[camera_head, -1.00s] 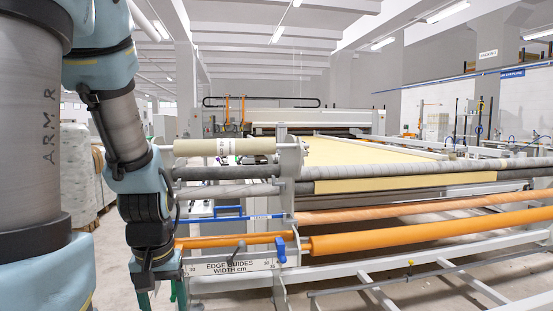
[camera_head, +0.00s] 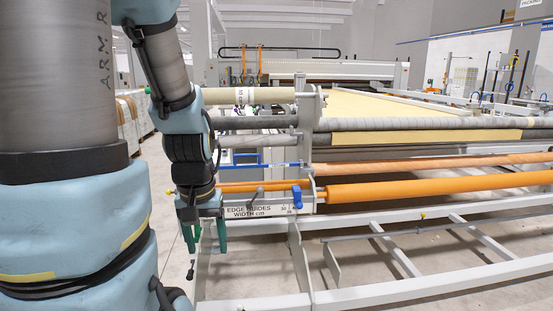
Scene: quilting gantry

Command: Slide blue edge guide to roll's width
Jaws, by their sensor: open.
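The blue edge guide (camera_head: 297,197) sits on the scale bar (camera_head: 262,210) marked "EDGE GUIDES WIDTH cm", near the bar's right end, by the numbers 30. The orange roll (camera_head: 430,186) lies to the right of the guide on the machine frame. A thinner orange bar runs behind the guide. My gripper (camera_head: 206,245) hangs pointing down, left of the scale bar's left end and apart from the guide. Its green fingers are spread and nothing shows between them.
A cream fabric roll (camera_head: 240,96) and grey rollers (camera_head: 430,122) lie above the scale bar. A dark lever (camera_head: 257,196) stands on the bar between my gripper and the guide. Frame rails (camera_head: 390,243) cross the lower right. Grey floor (camera_head: 255,270) shows below the bar.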

